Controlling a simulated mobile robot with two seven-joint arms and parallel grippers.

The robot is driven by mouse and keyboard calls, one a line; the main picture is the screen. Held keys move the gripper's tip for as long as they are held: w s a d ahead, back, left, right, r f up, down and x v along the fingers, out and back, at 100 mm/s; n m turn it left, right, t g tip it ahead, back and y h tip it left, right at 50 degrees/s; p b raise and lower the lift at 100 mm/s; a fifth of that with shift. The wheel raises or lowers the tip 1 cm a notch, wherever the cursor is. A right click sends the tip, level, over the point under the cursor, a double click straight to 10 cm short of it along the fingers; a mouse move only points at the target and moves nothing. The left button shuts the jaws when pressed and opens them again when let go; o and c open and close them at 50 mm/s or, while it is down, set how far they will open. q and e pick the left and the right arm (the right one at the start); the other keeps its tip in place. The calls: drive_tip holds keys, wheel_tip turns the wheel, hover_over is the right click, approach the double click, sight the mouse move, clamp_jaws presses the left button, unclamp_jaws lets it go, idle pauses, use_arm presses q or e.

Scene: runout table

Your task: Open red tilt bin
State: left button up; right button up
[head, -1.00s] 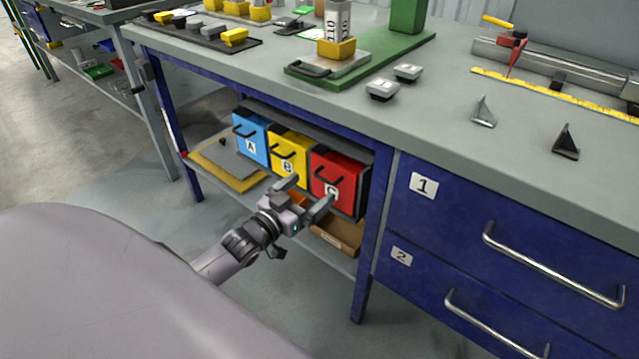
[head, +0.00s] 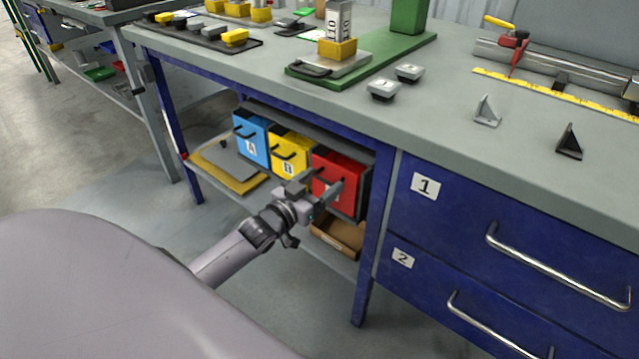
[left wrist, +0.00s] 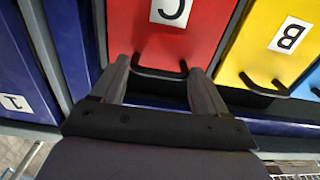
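The red tilt bin (head: 345,166), labelled C, sits at the right end of a row of three bins under the workbench. It looks upright and closed. In the left wrist view the red bin (left wrist: 165,38) shows upside down with its black handle (left wrist: 160,73). My left gripper (head: 322,187) is in front of the red bin and hides part of its face and label. In the left wrist view the fingers of my left gripper (left wrist: 163,88) are apart, one near each end of the handle. I cannot tell whether they touch it. My right gripper is not in view.
The yellow bin B (head: 289,150) and blue bin A (head: 251,138) stand to the left of the red one. A brown box (head: 338,236) lies below. A blue table leg (head: 370,245) and drawers (head: 480,240) stand close on the right.

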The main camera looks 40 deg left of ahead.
use_arm(q)
drive_tip(key=shift+s+f+t+b, duration=0.3)
drive_tip(key=shift+f+b, duration=0.1)
drive_tip(key=shift+b, duration=0.35)
drive_tip(key=s+f+t+b, duration=0.5)
drive_tip(key=t+b, duration=0.1)
drive_tip(key=b, duration=0.8)
drive_tip(key=shift+a+f+t+h, duration=0.2)
drive_tip(key=shift+f+t+h, duration=0.1)
drive_tip(key=shift+t, duration=0.1)
drive_tip(key=shift+s+f+b, duration=0.25)
drive_tip(key=shift+f+b, duration=0.2)
drive_tip(key=shift+f, duration=0.05)
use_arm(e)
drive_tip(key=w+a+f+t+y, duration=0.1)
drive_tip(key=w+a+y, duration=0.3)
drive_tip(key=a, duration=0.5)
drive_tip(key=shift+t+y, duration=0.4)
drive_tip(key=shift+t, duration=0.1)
use_arm(q)
drive_tip(key=shift+f, duration=0.15)
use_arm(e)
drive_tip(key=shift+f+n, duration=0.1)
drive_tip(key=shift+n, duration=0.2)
